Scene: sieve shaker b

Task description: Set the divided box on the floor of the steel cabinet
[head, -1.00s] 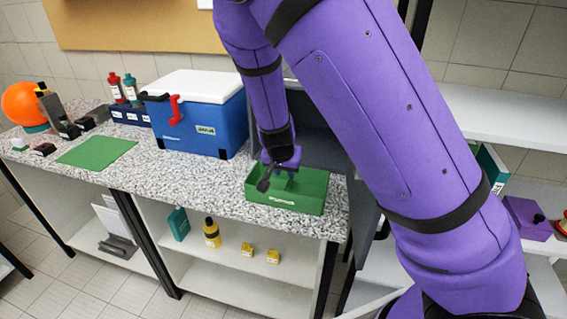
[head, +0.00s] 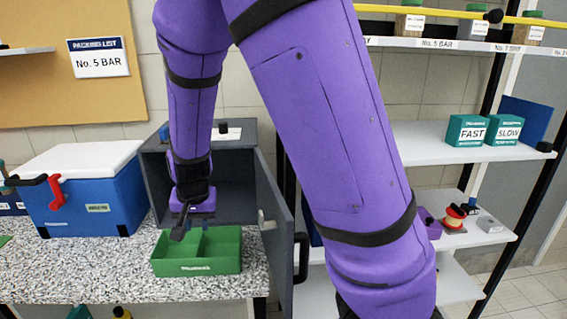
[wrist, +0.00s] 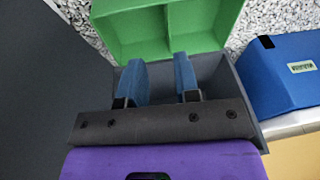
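The divided box (head: 197,267) is green, open-topped, with one divider. It stands upright on the speckled counter, in front of the grey steel cabinet (head: 155,180). The cabinet's door (head: 284,240) is swung open on the right, and its dark inside shows behind my arm. My gripper (head: 183,226) points down by the box's back edge, before the cabinet opening. In the wrist view its two blue fingers (wrist: 158,85) are apart with nothing between them. The box (wrist: 215,30) lies just past the fingertips; I cannot tell whether they touch it.
A blue cooler with a white lid (head: 90,190) stands left of the cabinet on the counter (head: 100,275). A small blue item and a white card lie on top of the cabinet. White shelves (head: 410,145) with green boxes stand to the right. Counter left of the box is clear.

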